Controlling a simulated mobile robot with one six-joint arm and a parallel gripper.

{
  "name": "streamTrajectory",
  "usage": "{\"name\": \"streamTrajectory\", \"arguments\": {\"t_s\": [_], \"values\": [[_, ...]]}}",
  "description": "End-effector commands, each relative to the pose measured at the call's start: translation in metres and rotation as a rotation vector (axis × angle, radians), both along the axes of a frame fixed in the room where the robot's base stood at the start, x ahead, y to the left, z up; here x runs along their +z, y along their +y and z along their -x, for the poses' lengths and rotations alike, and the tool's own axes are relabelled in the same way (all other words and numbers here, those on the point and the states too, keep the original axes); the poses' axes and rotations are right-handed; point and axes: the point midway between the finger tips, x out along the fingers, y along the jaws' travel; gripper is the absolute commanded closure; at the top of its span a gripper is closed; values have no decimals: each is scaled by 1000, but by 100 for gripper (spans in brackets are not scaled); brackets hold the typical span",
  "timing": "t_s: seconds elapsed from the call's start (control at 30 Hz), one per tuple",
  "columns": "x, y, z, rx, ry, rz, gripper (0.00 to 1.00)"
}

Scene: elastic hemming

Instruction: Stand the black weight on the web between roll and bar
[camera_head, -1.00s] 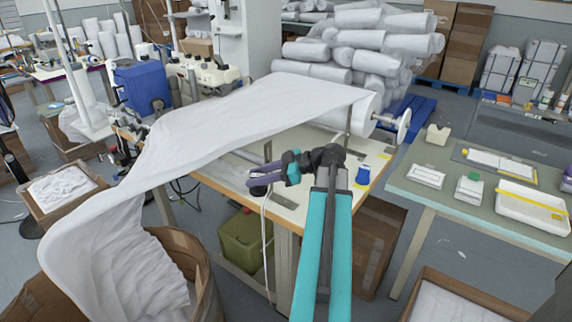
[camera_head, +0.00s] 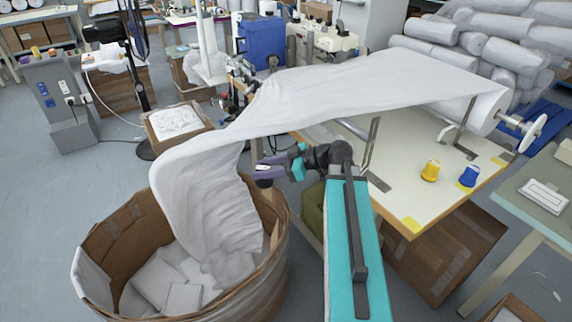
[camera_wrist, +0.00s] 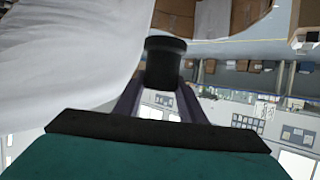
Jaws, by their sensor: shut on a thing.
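The white web (camera_head: 340,92) runs from the roll (camera_head: 482,112) at the right, over the table, then hangs down at the left into a round brown bin. I cannot make out the bar; the web may cover it. My gripper (camera_head: 262,172) has purple fingers and is beside the hanging part of the web, below the raised span. In the wrist view my gripper (camera_wrist: 160,95) is shut on the black weight (camera_wrist: 165,62), a short dark cylinder between its fingers. In the head view the weight is too small and dark to tell apart clearly.
The brown bin (camera_head: 112,232) stands at the lower left with folded white cloth inside. The table (camera_head: 405,150) carries a yellow spool (camera_head: 430,171) and a blue spool (camera_head: 468,177). Sewing machines stand behind the web. A green table (camera_head: 540,200) is at the right.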

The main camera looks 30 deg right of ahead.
Motion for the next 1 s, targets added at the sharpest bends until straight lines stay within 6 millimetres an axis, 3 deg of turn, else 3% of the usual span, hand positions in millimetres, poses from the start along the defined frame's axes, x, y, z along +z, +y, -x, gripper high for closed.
{"name": "streamTrajectory", "arguments": {"t_s": [0.13, 0.27, 0.6, 1.0], "values": [[-30, 36, -15, 45, 0, -2, 100], [-50, 47, -20, 56, -1, 0, 100], [-95, 54, -22, 64, -1, 0, 100], [-105, 54, -22, 64, -1, 0, 100]]}}
